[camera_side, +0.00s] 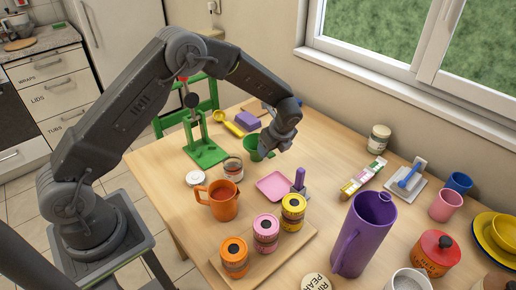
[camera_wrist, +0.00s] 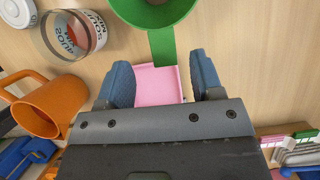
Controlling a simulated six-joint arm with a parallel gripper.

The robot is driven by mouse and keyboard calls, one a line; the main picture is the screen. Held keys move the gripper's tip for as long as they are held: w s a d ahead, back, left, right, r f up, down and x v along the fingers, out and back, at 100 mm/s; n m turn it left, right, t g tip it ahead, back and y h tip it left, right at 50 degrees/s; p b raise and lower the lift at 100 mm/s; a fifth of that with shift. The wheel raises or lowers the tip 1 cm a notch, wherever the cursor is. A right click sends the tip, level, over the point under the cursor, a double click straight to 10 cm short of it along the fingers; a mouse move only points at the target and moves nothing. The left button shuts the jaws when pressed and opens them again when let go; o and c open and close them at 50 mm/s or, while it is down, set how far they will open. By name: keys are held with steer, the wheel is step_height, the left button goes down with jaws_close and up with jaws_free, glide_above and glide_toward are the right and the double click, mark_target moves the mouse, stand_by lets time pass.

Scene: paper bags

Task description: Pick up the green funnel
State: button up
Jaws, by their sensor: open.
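The green funnel (camera_side: 254,147) stands on the wooden table, partly hidden behind my gripper in the side view. In the wrist view the green funnel (camera_wrist: 157,17) is at the top edge, cut off, with a flat green strip reaching down from it toward my fingers. My gripper (camera_side: 284,147) is above the table, just right of the funnel in the side view. In the wrist view my gripper (camera_wrist: 162,75) has its two blue-grey fingers apart with nothing held. A pink tray (camera_wrist: 157,84) shows between and below the fingers.
A glass jar (camera_side: 233,168) and an orange mug (camera_side: 222,201) stand left of the funnel. A green stand (camera_side: 205,152) is farther left. The pink tray (camera_side: 272,187) lies in front, near several canisters on a board (camera_side: 259,269). A purple pitcher (camera_side: 362,234) stands right.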

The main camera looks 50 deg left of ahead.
steer(key=shift+w+x, duration=0.1)
steer(key=shift+x, duration=1.45)
steer(key=shift+w+x, duration=0.15)
steer(key=shift+x, duration=1.4)
steer(key=c, duration=1)
steer(key=shift+r, duration=0.1)
